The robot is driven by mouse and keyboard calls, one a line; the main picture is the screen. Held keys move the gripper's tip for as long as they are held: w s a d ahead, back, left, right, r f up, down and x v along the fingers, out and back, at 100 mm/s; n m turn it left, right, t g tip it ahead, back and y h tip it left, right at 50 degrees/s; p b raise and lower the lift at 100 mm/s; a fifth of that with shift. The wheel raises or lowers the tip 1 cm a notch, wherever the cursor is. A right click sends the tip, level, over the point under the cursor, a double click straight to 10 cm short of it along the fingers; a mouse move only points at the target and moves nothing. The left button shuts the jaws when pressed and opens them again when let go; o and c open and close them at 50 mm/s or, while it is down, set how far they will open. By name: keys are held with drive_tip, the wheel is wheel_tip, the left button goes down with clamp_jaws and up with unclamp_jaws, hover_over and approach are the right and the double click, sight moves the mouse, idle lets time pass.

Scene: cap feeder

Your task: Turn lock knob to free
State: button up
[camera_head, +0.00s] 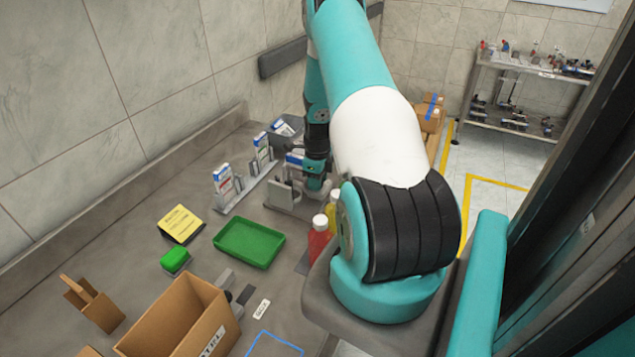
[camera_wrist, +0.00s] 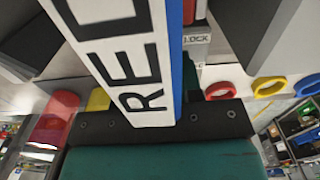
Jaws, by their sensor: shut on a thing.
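My gripper (camera_head: 314,188) is low at the feeder row on the bench, beside a grey upright plate (camera_head: 281,196). In the wrist view, a white sign lettered RED (camera_wrist: 125,60) with a blue edge stands close in front of the camera. It hides most of the fingers and the lock knob. A small LOCK label (camera_wrist: 196,40) shows just right of the sign, above my gripper's dark body. My gripper is shut at this spot, apparently on the lock knob, but the contact and the knob's angle cannot be seen.
Red (camera_head: 319,238) and yellow (camera_head: 331,210) bottles stand close to my arm. A green tray (camera_head: 249,243), a yellow note (camera_head: 181,224) and an open carton (camera_head: 207,322) lie nearer on the bench. Red (camera_wrist: 218,90) and yellow (camera_wrist: 270,86) rings show in the wrist view.

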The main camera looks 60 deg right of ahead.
drive_tip(key=m+b, duration=0.2)
drive_tip(key=m, duration=0.2)
drive_tip(key=shift+m, duration=0.4)
idle(0.4)
drive_tip(key=o, duration=0.9)
wheel_tip(320, 180, up, 18)
drive_tip(key=b, duration=0.3)
drive_tip(key=shift+f, duration=0.25)
